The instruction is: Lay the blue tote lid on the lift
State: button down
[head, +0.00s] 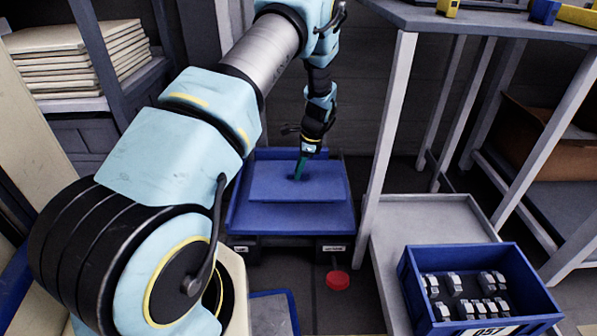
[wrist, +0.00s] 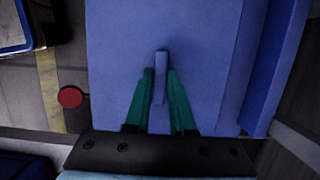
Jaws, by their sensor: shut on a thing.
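The blue tote lid (head: 265,182) is a flat blue panel, and it also fills the middle of the wrist view (wrist: 115,50). My gripper (head: 301,168) comes down on it from above. In the wrist view its green fingers (wrist: 160,75) are shut on the lid's raised blue grip. Below the lid is a wider blue platform with a raised rim (head: 290,218), which looks like the lift; its rim shows at right in the wrist view (wrist: 283,60). The lid lies over this platform. I cannot tell whether they touch; the lid hides the platform's middle.
A red disc (head: 337,281) is on the floor in front of the platform. A grey table leg (head: 391,130) rises right of the platform. Shelves with stacked boards (head: 75,60) stand left.

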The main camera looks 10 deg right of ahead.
jog(key=shift+f+b, duration=1.7)
jog(key=shift+f, duration=1.85)
jog(key=c, duration=0.7)
grip_release()
jog(key=shift+r, duration=0.1)
jog(key=p+v, duration=0.3)
jog(key=v, duration=0.7)
jog(key=shift+r, duration=0.3)
